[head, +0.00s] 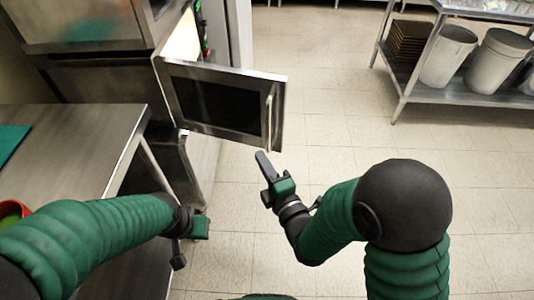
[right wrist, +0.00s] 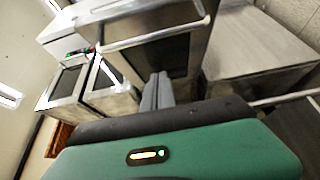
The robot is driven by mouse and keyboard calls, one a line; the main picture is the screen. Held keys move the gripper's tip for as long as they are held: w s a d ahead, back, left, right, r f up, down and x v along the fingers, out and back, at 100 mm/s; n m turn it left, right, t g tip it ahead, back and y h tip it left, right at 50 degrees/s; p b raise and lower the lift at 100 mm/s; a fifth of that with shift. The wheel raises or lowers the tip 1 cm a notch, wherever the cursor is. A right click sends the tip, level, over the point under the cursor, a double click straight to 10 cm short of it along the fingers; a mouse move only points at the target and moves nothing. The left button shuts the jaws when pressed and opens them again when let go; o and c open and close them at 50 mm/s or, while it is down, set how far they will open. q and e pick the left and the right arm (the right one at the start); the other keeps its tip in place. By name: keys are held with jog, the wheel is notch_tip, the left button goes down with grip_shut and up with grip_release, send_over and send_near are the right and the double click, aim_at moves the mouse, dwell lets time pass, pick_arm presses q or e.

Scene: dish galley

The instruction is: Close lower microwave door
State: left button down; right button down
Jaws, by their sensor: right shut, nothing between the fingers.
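The lower microwave door (head: 220,105) stands open in the head view, swung out to the right of the bright microwave opening (head: 183,42). It has a dark window and a vertical handle (head: 270,112) near its free edge. My right gripper (head: 262,160) is shut and empty, just below the door's lower free corner in the picture. In the right wrist view, the shut fingers (right wrist: 157,92) point toward the door (right wrist: 172,55) and its bar handle (right wrist: 155,34); contact cannot be told. My left gripper (head: 195,228) is low by the counter; its fingers are unclear.
A steel counter (head: 75,150) fills the left side, with a teal board (head: 10,140) and a red bowl (head: 12,212). A steel rack (head: 455,90) with pale bins (head: 447,55) stands at the upper right. The tiled floor (head: 330,130) between is clear.

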jog(key=w, duration=0.7)
jog(key=shift+d, duration=0.3)
jog(key=shift+w, duration=0.1)
